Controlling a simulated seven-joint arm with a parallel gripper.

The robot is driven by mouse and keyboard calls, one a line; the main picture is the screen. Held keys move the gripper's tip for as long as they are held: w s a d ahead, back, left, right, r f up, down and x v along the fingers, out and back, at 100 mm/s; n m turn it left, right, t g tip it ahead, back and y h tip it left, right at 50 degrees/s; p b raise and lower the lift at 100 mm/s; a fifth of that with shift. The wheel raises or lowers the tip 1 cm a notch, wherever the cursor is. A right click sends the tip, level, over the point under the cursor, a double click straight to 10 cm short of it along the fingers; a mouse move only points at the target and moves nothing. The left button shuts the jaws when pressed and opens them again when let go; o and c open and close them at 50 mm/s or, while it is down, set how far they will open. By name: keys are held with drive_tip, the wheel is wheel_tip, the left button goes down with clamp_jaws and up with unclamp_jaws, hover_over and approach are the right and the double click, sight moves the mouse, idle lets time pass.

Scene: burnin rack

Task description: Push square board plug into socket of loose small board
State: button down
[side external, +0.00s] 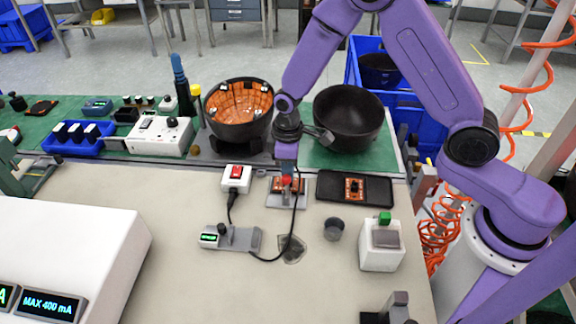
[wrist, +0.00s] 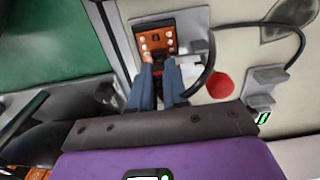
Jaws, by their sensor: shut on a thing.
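A small orange board (side external: 277,185) with pale round spots sits on a grey plate (side external: 287,204) near the middle of the bench. It also shows in the wrist view (wrist: 157,36), with a dark socket-like part at its centre. My gripper (side external: 287,177) points down at this board. In the wrist view its blue fingers (wrist: 158,72) are shut on a small dark plug (wrist: 154,55) at the board's near edge. The plug is mostly hidden between the fingertips, and I cannot tell whether it is in a socket. A second orange board (side external: 354,188) lies on a black tray (side external: 381,189).
A black cable (side external: 295,225) loops right of the gripper towards a small grey device (side external: 231,238). A red-switch box (side external: 236,178) stands left. A white block (side external: 381,249), a dark cup (side external: 334,229) and two bowls (side external: 238,125) (side external: 348,113) surround the area.

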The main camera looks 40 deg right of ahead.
drive_tip(key=shift+r, duration=0.15)
drive_tip(key=shift+r, duration=0.25)
drive_tip(key=shift+f, duration=0.75)
idle(1.7)
drive_tip(key=c, duration=1.1)
unclamp_jaws()
drive_tip(key=shift+o, duration=0.2)
wheel_tip(320, 180, up, 18)
drive_tip(key=shift+f, duration=0.25)
